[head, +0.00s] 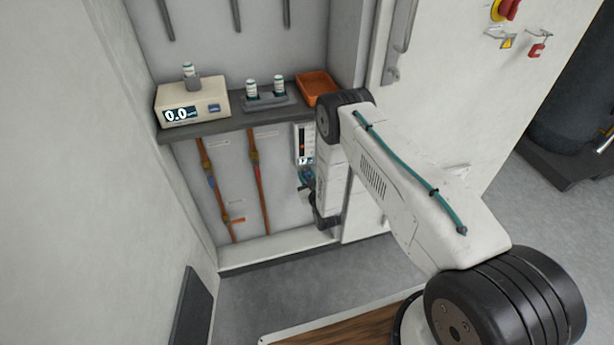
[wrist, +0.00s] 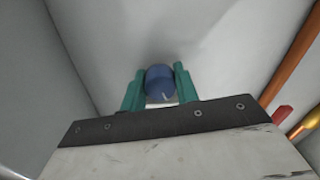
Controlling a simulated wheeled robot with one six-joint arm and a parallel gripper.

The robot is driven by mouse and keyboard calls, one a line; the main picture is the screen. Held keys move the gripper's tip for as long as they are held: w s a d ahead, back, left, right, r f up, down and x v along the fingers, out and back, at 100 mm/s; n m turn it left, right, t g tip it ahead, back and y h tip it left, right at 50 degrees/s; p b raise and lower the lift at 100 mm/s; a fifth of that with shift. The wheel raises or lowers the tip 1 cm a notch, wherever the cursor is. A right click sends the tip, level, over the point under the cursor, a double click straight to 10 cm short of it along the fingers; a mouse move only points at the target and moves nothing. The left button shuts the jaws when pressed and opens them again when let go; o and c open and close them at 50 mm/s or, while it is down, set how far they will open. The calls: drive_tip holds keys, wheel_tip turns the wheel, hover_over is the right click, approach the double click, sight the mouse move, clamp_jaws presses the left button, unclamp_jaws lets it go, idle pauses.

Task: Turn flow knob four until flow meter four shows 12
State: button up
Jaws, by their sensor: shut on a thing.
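In the wrist view a round blue knob (wrist: 159,82) sits between the two teal fingers of my gripper (wrist: 158,90). The fingers are closed on its sides. A short pale mark shows near its lower edge. In the head view my arm hides most of this spot; only a bit of teal and blue shows at my gripper (head: 306,178). A white flow meter (head: 303,143) with a dark scale and a small lit display is on the wall just above it. Its figures are too small to read. No number label on the knob is visible.
A grey shelf (head: 240,127) above holds a scale (head: 192,103) reading 0.0, small vials and an orange tray (head: 316,88). Copper pipes (head: 259,180) run down the wall on the left. A white cabinet door (head: 440,100) stands to the right.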

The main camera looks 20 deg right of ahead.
drive_tip(key=o, duration=1)
drive_tip(key=s, duration=0.7)
drive_tip(key=shift+s+d, duration=0.15)
drive_tip(key=shift+s, duration=0.25)
